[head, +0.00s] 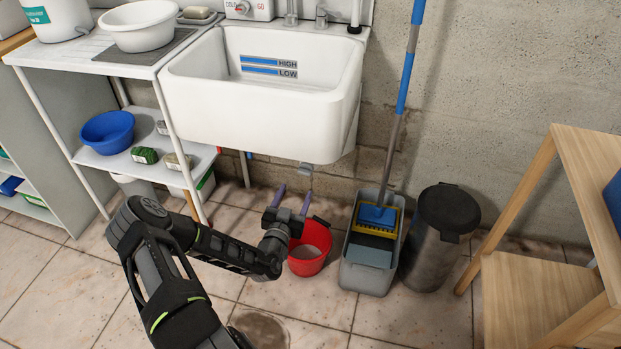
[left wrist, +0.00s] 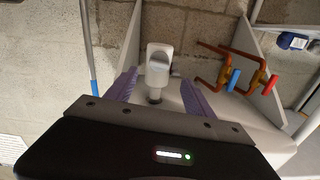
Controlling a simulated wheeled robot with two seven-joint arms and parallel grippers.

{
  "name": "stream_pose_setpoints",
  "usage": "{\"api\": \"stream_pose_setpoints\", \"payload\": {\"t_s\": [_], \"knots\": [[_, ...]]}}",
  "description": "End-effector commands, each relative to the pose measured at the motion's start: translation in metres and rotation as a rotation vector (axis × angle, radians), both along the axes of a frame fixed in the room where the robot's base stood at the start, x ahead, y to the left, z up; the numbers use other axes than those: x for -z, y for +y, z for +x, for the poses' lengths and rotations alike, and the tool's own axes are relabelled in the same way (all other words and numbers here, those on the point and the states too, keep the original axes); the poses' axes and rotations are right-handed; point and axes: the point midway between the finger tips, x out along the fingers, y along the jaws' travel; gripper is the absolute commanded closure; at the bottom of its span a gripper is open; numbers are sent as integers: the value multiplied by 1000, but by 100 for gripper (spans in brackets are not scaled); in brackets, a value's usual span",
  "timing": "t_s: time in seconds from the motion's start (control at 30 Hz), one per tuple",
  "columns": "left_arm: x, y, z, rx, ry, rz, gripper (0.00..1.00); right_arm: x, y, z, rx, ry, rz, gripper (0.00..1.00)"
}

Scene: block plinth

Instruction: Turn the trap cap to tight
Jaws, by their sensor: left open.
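The sink's trap shows in the left wrist view as a pale grey fitting (left wrist: 158,66) with a darker end. I cannot tell its cap's mark or how tight it is. In the head view a small grey part of the trap (head: 305,169) hangs just below the white sink (head: 270,125). My left gripper (head: 292,198) is open with its purple fingers pointing up, below the trap and apart from it. In the left wrist view the trap shows between the two fingers (left wrist: 157,82). My right gripper is not in view.
A red bucket (head: 309,264) stands on the floor below my left gripper. A grey mop bucket (head: 366,280) and a dark bin (head: 437,235) are to its right. Copper pipes with a blue valve handle (left wrist: 235,79) and a red one (left wrist: 270,84) run beside the trap.

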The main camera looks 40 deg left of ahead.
Motion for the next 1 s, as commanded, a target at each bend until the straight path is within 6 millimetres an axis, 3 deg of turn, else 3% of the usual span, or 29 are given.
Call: {"api": "stream_pose_setpoints", "payload": {"t_s": [0.43, 0.8, 1.0], "knots": [[1, 1, 7, 6, 1, -3, 38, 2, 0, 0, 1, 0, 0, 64], [2, 17, 56, 6, 0, -2, 38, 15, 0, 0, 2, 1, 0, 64], [1, 23, 73, 6, 2, -3, 38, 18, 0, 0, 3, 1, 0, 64]]}}
